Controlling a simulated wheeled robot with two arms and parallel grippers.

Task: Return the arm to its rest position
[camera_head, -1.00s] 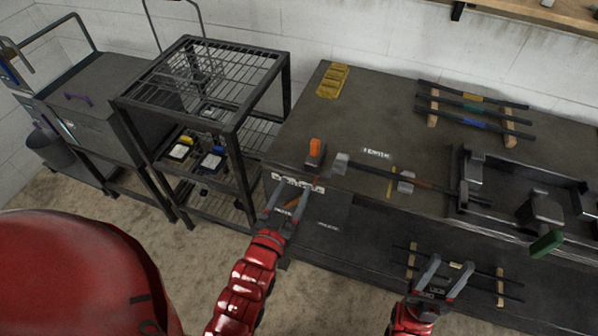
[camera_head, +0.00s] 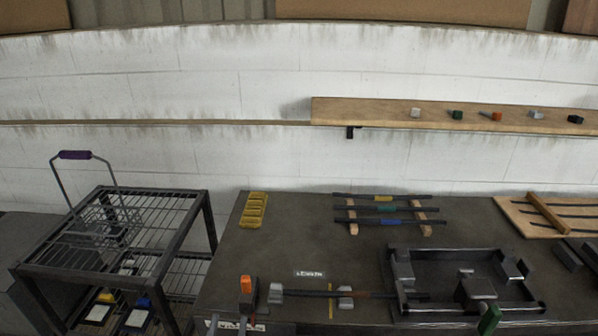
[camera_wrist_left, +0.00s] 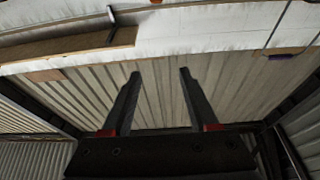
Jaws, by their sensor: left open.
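My left gripper (camera_wrist_left: 157,74) shows in the left wrist view with its two dark fingers spread apart and nothing between them. It points up toward the ribbed ceiling, with the white wall and wooden shelf upside down at the top of that view. In the head view I cannot make out the left gripper clearly. My right gripper is not in the head view.
The workbench (camera_head: 290,235) holds a yellow tray (camera_head: 254,210), an orange-topped block (camera_head: 246,285), a rack of rods (camera_head: 385,208) and a dark metal fixture (camera_head: 465,262). A wire-shelf cart (camera_head: 130,235) stands left. A wall shelf (camera_head: 380,114) holds several small blocks.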

